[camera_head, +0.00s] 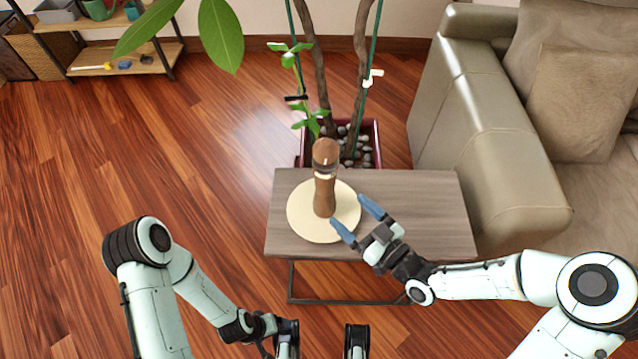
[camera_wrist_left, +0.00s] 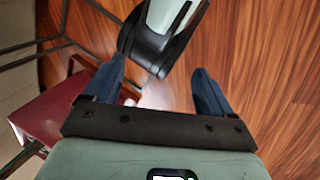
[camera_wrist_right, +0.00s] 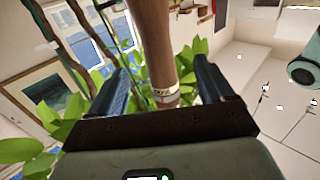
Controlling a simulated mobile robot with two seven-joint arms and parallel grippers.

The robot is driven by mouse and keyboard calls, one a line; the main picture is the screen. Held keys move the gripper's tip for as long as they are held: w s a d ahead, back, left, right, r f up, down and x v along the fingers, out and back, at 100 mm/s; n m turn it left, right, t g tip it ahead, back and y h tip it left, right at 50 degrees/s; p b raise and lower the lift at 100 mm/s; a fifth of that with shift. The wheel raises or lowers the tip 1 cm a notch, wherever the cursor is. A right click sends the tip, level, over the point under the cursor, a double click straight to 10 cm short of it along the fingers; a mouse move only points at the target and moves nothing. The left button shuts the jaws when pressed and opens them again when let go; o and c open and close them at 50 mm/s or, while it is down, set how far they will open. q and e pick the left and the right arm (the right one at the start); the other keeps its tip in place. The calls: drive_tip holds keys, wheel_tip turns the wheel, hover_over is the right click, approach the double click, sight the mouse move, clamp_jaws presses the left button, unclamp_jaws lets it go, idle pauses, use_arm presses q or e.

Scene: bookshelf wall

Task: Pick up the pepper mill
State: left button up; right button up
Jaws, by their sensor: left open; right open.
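The pepper mill (camera_head: 325,190) is brown wood with a pale band. It stands upright on a round cream board (camera_head: 300,222) on the small side table. My right gripper (camera_head: 349,214) is open just to the right of the mill, low over the board's edge, its blue fingers pointing at the mill. In the right wrist view the mill (camera_wrist_right: 150,40) shows in line with the gap between the open fingers (camera_wrist_right: 161,68); they are not closed on it.
The grey-brown table (camera_head: 430,200) has bare room on its right side. A potted plant (camera_head: 368,140) with thin trunks stands right behind it. A beige sofa (camera_head: 480,130) is at the right. A low shelf (camera_head: 125,60) is at the far left. Open wooden floor (camera_head: 190,150) lies left.

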sight(330, 193)
drive_tip(key=x, duration=0.6)
drive_tip(key=shift+b, duration=0.4)
drive_tip(key=shift+r+b+x, duration=0.2)
drive_tip(key=shift+r+x, duration=0.05)
drive_tip(key=shift+x, duration=1.3)
drive_tip(key=shift+r+b+x, duration=0.2)
drive_tip(key=shift+x, duration=1.3)
drive_tip(key=shift+w+d, duration=0.1)
drive_tip(key=shift+d, duration=0.1)
drive_tip(key=c, duration=1.2)
use_arm(q)
drive_tip(key=w+f, duration=0.1)
drive_tip(key=w+a+f, duration=0.1)
drive_tip(key=shift+w+a+t, duration=0.1)
drive_tip(key=shift+w+t, duration=0.2)
drive_tip(key=shift+t, duration=0.1)
use_arm(e)
clamp_jaws()
drive_tip(key=shift+r, duration=0.1)
